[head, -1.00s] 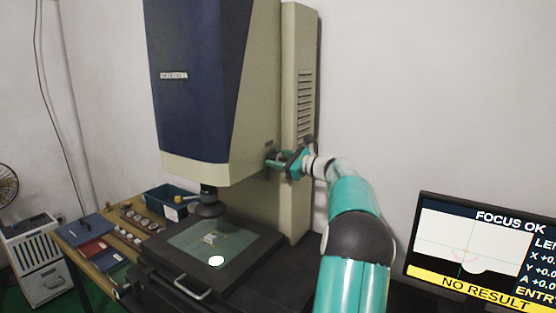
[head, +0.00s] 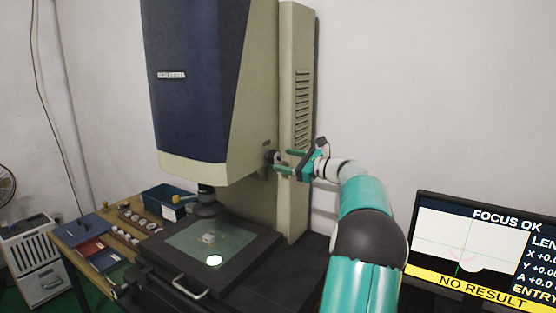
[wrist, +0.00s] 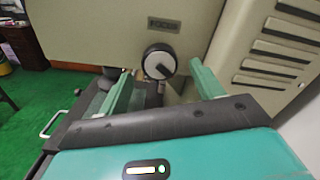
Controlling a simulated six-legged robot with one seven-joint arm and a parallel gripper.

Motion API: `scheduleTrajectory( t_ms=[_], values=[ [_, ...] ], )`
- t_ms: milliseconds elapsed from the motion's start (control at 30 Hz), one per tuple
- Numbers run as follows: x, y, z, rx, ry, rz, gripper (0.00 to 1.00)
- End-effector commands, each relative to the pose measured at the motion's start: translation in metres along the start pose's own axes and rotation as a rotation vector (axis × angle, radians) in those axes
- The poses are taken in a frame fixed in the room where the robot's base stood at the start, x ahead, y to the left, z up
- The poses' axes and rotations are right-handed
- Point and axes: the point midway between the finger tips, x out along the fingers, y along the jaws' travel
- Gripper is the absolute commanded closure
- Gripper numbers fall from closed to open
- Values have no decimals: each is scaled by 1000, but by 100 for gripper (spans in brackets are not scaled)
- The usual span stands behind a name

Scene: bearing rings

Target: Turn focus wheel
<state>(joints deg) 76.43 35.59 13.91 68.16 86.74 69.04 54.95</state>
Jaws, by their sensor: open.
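In the head view the wheel (head: 271,156) looks small and dark. My gripper (head: 283,160) is beside the machine, level with the wheel and to its right. In the wrist view my gripper (wrist: 158,78) has its two green fingers spread wide, one to each side below the wheel. The fingers appear clear of it and nothing is between them. The monitor (head: 480,250) reads "FOCUS OK" and "NO RESULT".
The machine's stage (head: 205,243) has a glass plate with a small part and a bright spot. A wooden bench (head: 75,240) at left holds rings and a blue bin (head: 168,197). The vented column (wrist: 270,55) stands close to the right finger.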

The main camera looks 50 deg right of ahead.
Motion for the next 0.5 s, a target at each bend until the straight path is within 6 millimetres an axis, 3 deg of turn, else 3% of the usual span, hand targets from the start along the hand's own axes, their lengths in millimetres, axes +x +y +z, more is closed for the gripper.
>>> scheduleTrajectory(
  t_ms=[300,500],
  values=[
    [-70,0,0,0,1,-3,34],
    [-90,0,0,0,1,-1,34]
  ],
)
